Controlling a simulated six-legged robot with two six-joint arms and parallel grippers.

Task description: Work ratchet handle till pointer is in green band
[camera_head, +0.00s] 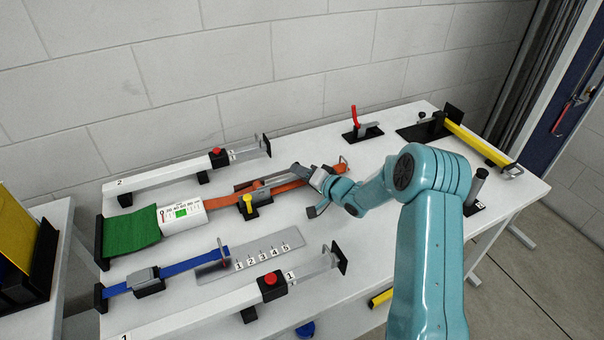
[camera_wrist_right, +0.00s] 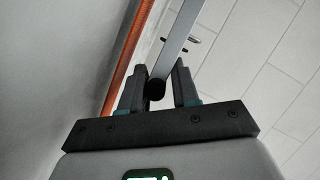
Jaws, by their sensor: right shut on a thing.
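The white gauge (camera_head: 184,215) with a printed scale and a green band (camera_head: 181,212) sits at the left of the orange strap (camera_head: 285,193). Its pointer is too small to read against the band. The ratchet handle is a grey bar (camera_head: 258,182) beside the strap; it also shows in the right wrist view (camera_wrist_right: 178,42), its dark round end (camera_wrist_right: 155,90) between the fingers. My right gripper (camera_head: 299,170), also in the right wrist view (camera_wrist_right: 158,88), is shut on this handle. My left gripper is not in view.
A blue strap (camera_head: 190,266) and numbered plate (camera_head: 263,257) lie nearer. White beams with red buttons (camera_head: 270,280) flank them. A red-handled clamp (camera_head: 356,120) stands at the back. The table's middle right is mostly clear.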

